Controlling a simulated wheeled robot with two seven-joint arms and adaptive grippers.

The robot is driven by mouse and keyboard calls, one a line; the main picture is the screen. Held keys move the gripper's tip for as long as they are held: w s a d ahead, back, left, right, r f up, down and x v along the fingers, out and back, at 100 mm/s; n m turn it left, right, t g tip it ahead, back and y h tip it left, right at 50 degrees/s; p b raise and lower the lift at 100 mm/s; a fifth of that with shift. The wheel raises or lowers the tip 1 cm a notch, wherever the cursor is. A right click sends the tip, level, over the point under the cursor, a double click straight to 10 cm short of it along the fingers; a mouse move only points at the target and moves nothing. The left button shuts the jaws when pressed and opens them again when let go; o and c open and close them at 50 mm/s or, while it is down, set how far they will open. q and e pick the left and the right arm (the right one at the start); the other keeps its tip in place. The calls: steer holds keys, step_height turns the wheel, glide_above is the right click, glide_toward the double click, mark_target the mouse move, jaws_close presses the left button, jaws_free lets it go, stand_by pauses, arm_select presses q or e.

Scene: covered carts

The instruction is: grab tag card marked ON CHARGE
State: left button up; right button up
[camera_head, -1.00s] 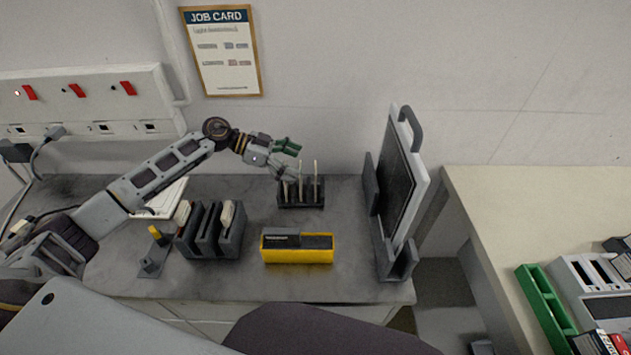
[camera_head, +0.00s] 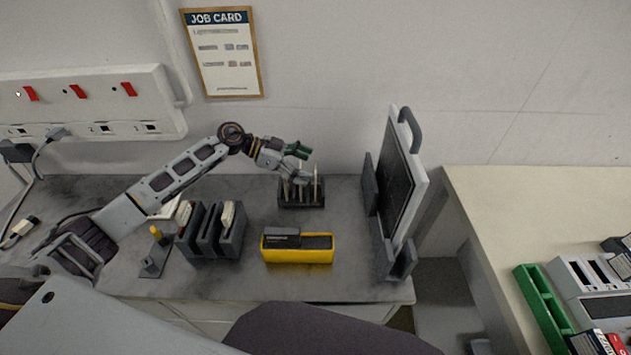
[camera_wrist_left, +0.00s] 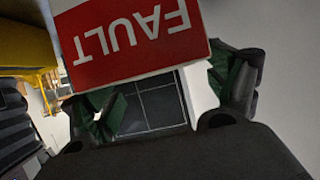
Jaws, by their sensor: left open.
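A dark slotted rack (camera_head: 302,203) holding several upright pale cards stands at the back of the grey bench. My left gripper (camera_head: 302,165) is open just above and at these cards; its fingers partly hide them. In the left wrist view a card with a red field reading FAULT (camera_wrist_left: 130,40), upside down, is close in front of my open green-padded left gripper (camera_wrist_left: 168,95). I cannot tell whether the fingers touch it. No ON CHARGE lettering is readable in either view. My right gripper is not in view.
A yellow tray (camera_head: 298,256) and a dark divider with cards (camera_head: 211,252) stand nearer on the bench. An upright panel with a handle (camera_head: 419,190) stands right of the rack. A socket strip (camera_head: 90,104) and job card (camera_head: 223,50) are on the wall.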

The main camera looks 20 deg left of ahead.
arm_select(q)
steer(key=shift+x, duration=1)
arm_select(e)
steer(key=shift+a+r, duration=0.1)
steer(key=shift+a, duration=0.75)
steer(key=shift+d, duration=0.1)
arm_select(q)
steer(key=shift+c, duration=0.8)
steer(key=c, duration=0.9)
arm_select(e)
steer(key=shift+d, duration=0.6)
